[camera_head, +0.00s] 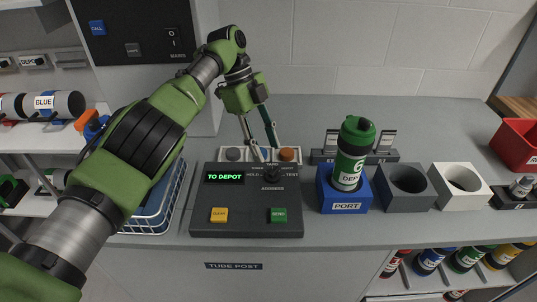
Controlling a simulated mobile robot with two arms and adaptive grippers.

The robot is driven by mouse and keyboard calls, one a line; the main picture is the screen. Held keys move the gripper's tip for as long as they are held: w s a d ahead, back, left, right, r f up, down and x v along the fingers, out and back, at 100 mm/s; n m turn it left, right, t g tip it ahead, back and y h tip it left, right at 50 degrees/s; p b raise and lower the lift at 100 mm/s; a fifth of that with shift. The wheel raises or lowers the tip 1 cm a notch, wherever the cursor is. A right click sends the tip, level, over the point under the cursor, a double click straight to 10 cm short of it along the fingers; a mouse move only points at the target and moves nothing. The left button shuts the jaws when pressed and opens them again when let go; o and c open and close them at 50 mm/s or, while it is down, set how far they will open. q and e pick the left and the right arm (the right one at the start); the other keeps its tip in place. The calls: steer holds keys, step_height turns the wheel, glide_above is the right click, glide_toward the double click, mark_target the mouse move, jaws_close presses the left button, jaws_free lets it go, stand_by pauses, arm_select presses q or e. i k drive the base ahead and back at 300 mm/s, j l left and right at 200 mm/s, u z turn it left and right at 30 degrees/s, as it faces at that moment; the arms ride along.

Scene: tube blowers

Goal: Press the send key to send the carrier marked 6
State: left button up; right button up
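The carrier marked 6 (356,141), green with a white label, stands upright in the blue block marked PORT (347,209). The dark console (246,228) left of it has a lit display (224,177) reading TO DEPOT. A green SEND key (278,215) is at its front right, a yellow CLEAR key (219,214) at its front left, and a dark address knob (271,173) above. My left gripper (269,152) points down near the console's back edge, behind the SEND key. Its fingers are apart and appear empty. My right gripper is not in view.
A grey block (405,199) and a white block (461,203) with empty-looking round holes stand right of the port. A small box with grey and orange tops (287,154) is behind the console. A wire basket (150,226) is at left, a red bin (519,147) at right.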

mark_target(277, 215)
steer(key=k, duration=1)
